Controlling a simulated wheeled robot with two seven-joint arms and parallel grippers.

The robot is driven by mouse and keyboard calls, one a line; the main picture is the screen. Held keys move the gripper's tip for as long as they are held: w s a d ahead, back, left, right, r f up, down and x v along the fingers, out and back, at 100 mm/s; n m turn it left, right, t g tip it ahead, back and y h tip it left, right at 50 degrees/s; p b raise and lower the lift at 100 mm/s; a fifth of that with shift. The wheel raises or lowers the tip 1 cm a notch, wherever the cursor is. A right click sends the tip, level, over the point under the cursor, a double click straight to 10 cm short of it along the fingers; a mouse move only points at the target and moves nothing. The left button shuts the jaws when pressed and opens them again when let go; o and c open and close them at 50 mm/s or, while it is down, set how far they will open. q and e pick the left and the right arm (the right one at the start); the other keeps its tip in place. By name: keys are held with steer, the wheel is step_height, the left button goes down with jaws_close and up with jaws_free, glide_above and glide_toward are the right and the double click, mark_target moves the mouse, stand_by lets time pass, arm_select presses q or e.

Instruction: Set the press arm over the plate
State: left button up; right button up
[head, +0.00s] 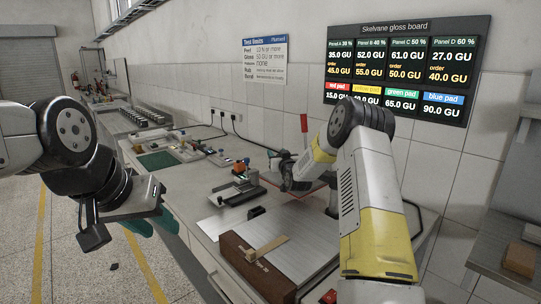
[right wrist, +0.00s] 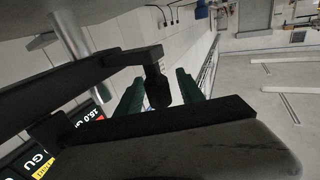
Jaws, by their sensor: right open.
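A small dark metal fixture with a flat base (head: 236,192) stands on the bench, with orange-red and green parts near its top. A red upright lever (head: 304,124) rises behind my right gripper. I cannot tell which part is the press arm. A bare metal plate (head: 300,236) lies at the bench front. My right gripper (head: 286,174) is above the bench, right of the fixture; in the right wrist view its teal fingers (right wrist: 158,95) are apart, with a dark knob-like shape between them. My left gripper (head: 150,226) hangs left of the bench; its finger gap is unclear.
A brown block (head: 248,266) and a small wooden piece (head: 266,249) lie at the plate's front. A green mat (head: 158,161) and several small devices are further back. A wall board (head: 408,68) hangs above.

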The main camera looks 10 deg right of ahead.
jaws_close()
stand_by(1.4)
